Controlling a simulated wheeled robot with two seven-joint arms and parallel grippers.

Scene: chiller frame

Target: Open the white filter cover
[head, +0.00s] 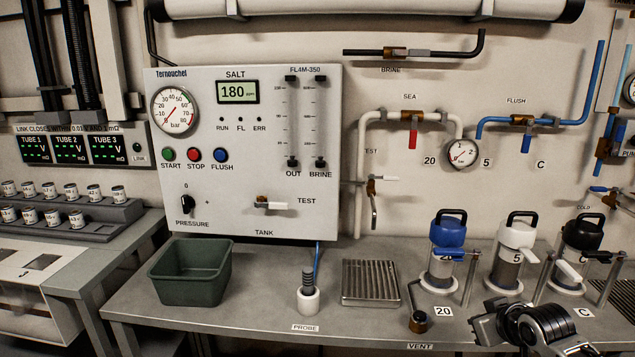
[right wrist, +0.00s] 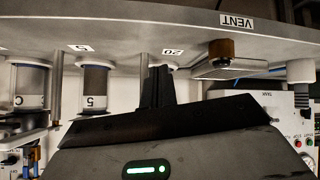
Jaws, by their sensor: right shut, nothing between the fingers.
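The white filter cover (head: 517,235), with a black loop handle, sits on the middle of three filter housings at the right of the bench in the head view. Its housing is marked 5. In the right wrist view, which is upside down, the housing body (right wrist: 95,88) shows, and my gripper body hides the cover. My right gripper (right wrist: 161,75) is shut and empty, its fingers together, apart from the housing. Part of my right arm shows at the lower right of the head view, in front of the filters. My left gripper is not in view.
A blue-topped filter (head: 447,235) stands left of the white one and a black-topped one (head: 582,232) right. Metal posts and clamp levers stand between them. A drain grate (head: 370,282), probe holder (head: 308,300) and green bin (head: 190,272) are further left. The vent valve (head: 418,321) stands at the front edge.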

